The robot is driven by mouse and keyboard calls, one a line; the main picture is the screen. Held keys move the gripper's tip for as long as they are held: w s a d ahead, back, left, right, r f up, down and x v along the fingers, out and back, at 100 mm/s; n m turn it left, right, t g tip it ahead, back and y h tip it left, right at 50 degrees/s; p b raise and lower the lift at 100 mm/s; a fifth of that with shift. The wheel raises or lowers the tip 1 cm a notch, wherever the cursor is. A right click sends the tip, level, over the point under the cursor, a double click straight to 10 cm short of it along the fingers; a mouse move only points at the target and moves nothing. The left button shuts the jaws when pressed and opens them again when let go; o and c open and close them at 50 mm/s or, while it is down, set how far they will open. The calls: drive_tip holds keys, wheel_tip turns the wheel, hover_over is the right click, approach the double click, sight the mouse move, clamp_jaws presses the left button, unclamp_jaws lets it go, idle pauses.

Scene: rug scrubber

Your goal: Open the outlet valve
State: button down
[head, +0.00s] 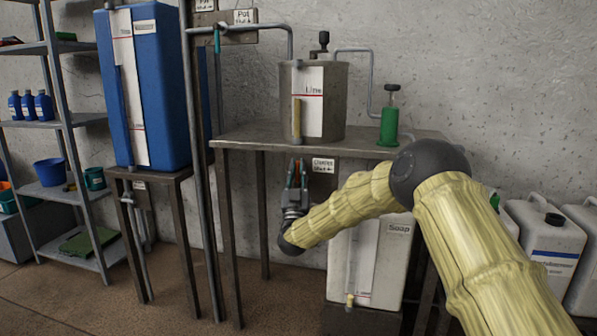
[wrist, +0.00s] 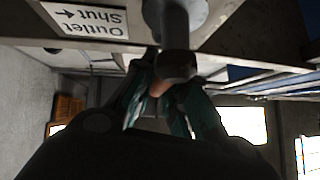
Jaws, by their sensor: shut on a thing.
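The outlet valve's grey pipe and dark body (wrist: 177,60) come toward the camera in the wrist view, beside an upside-down sign (wrist: 88,17) reading "Outlet Shut" with an arrow. The sign (head: 323,165) also hangs under the table edge in the head view. My gripper (head: 297,172) is below the table, left of that sign, pointing up. Its teal fingers (wrist: 160,98) are shut on a small reddish-orange piece (wrist: 160,87) at the valve, which looks like its handle. The handle's exact angle is mostly hidden by the fingers.
A metal pot (head: 342,100) with a level gauge stands on the table (head: 245,136) above my gripper. A white soap container (head: 395,262) stands below, behind my forearm. A blue tank (head: 165,85) is left; white jugs (head: 545,240) are right. Table legs and a vertical pipe flank my gripper's left.

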drive_tip(key=c, duration=1.4)
unclamp_jaws()
drive_tip(key=shift+d+f, duration=0.1)
drive_tip(key=shift+d, duration=0.1)
drive_tip(key=shift+c, duration=0.2)
drive_tip(key=shift+a, duration=0.1)
drive_tip(key=v, duration=1.2)
drive_tip(key=b+v, duration=0.8)
drive_tip(key=v, duration=0.1)
